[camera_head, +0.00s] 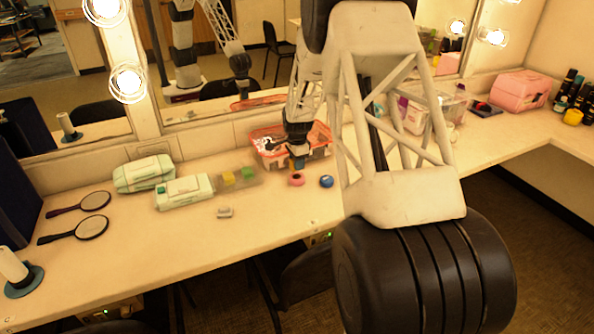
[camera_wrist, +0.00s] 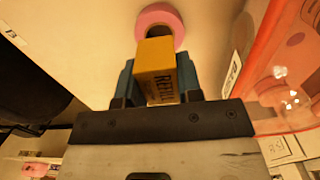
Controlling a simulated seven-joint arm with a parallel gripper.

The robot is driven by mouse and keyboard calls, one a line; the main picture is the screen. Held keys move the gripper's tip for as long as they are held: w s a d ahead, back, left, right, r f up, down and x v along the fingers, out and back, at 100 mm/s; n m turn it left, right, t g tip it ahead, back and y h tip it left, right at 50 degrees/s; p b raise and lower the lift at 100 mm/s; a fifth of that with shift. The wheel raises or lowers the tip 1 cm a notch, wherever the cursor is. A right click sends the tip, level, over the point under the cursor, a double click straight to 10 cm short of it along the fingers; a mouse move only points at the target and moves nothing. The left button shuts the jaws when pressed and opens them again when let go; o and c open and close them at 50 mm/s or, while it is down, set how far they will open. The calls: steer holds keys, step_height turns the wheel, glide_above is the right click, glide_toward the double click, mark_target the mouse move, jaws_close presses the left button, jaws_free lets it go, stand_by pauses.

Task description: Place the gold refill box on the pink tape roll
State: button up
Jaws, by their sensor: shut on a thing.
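My gripper (camera_wrist: 157,82) is shut on the gold refill box (camera_wrist: 155,58), with a blue-grey finger on each side of it. Dark lettering shows on the side of the box. The pink tape roll (camera_wrist: 160,20) lies flat on the counter just beyond the box in the wrist view, and the box covers part of it. In the head view the tape roll (camera_head: 297,180) lies below my gripper (camera_head: 298,160), and the small gold box is mostly hidden by the gripper. I cannot tell whether box and roll touch.
A blue roll (camera_head: 327,181) lies just right of the pink one. A red-rimmed clear basket (camera_head: 318,153) stands close behind. Pale green cases (camera_head: 184,192), a clear organiser (camera_head: 238,178) and hand mirrors (camera_head: 92,228) lie to the left. The front counter is mostly free.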

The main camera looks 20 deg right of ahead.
steer(key=shift+f, duration=1.8)
steer(key=shift+f, duration=0.1)
steer(key=o, duration=1)
steer(key=shift+c, duration=0.2)
step_height(320, 180, up, 12)
steer(key=shift+r, duration=0.15)
